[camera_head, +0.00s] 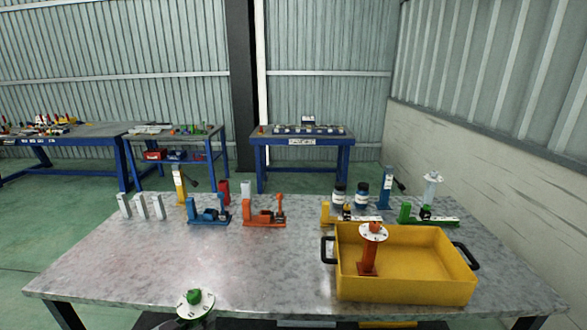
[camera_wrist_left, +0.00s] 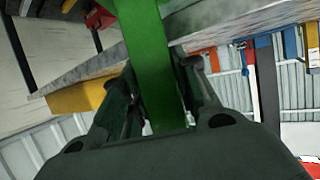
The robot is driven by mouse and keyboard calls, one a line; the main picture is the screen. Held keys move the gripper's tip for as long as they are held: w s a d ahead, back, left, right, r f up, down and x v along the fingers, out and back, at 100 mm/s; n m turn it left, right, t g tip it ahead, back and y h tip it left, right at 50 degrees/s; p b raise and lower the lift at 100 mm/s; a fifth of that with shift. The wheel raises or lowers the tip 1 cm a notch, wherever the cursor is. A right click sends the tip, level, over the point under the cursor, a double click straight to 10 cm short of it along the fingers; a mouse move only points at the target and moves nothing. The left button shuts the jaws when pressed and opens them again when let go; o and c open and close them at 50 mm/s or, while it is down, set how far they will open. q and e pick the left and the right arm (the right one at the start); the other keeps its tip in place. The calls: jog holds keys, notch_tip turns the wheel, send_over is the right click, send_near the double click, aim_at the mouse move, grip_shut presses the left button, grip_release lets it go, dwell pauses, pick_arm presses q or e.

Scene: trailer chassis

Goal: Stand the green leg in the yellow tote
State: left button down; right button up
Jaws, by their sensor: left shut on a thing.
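The green leg (camera_head: 194,297) is at the front edge of the table, left of centre in the head view, with a white round flange at its top. My left gripper (camera_head: 188,321) is shut on it; only a little of the gripper shows at the bottom edge. In the left wrist view the green leg (camera_wrist_left: 148,60) runs between the fingers. The yellow tote (camera_head: 405,291) stands at the table's front right, well to the right of the held leg. My right gripper is not in view.
The grey table (camera_head: 250,275) is clear between the green leg and the tote. Behind stand a blue clamp (camera_head: 209,215), an orange clamp (camera_head: 264,217), grey blocks (camera_head: 142,207) and jars (camera_head: 362,196). The tote has black handles (camera_head: 328,250). Its right part is empty.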

pick_arm(q)
jog(key=shift+d+f+n+t+y, duration=0.15)
jog(key=shift+d+n+t+y, duration=0.15)
jog(key=shift+n, duration=0.1)
jog(key=shift+w, duration=0.1)
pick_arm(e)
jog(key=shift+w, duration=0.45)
pick_arm(q)
jog(key=shift+f+y, duration=0.1)
jog(key=shift+y, duration=0.2)
jog(key=shift+d+n, duration=0.1)
jog(key=shift+n, duration=0.2)
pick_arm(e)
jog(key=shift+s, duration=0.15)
pick_arm(q)
jog(key=shift+d+f+n+t+y, duration=0.3)
jog(key=shift+f+n+y, duration=0.1)
jog(key=shift+n+y, duration=0.2)
jog(key=shift+f+y, duration=0.1)
jog(key=shift+y, duration=0.2)
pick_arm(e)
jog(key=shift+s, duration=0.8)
pick_arm(q)
jog(key=shift+d, duration=0.1)
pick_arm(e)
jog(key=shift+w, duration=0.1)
